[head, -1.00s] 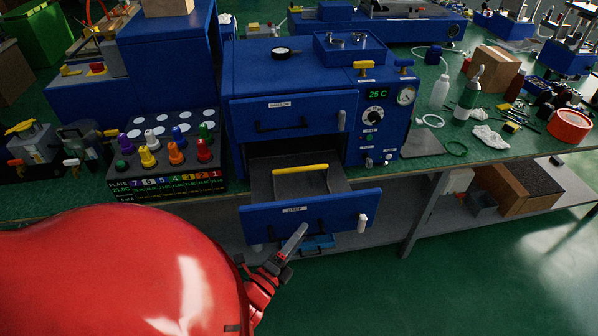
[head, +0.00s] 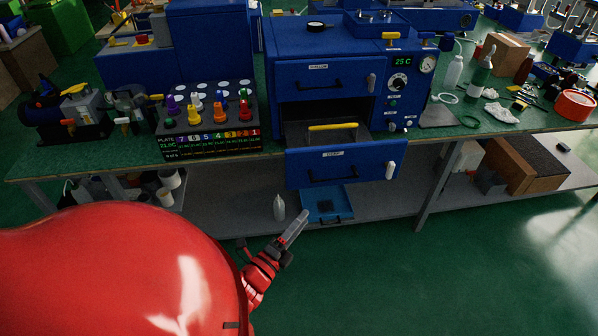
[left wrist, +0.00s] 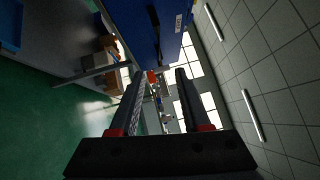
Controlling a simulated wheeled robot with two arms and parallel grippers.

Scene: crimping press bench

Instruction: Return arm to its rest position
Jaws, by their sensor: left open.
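My left gripper (head: 293,228) is in front of the bench, below and apart from the open lower drawer (head: 343,166) in the head view. In the left wrist view its two fingers (left wrist: 160,85) stand apart with nothing held between them. My red arm comes in from the lower left and fills that corner. The lower drawer of the blue oven is pulled out, and a yellow-handled item (head: 333,127) shows inside it. The upper drawer (head: 322,82) is shut. My right gripper does not show.
The green bench (head: 80,155) bears a rack with coloured knobs (head: 209,115) left of the oven. A blue tray (head: 327,203) and a white bottle (head: 279,207) are on the lower shelf behind my gripper. The green floor (head: 450,280) at the right is clear.

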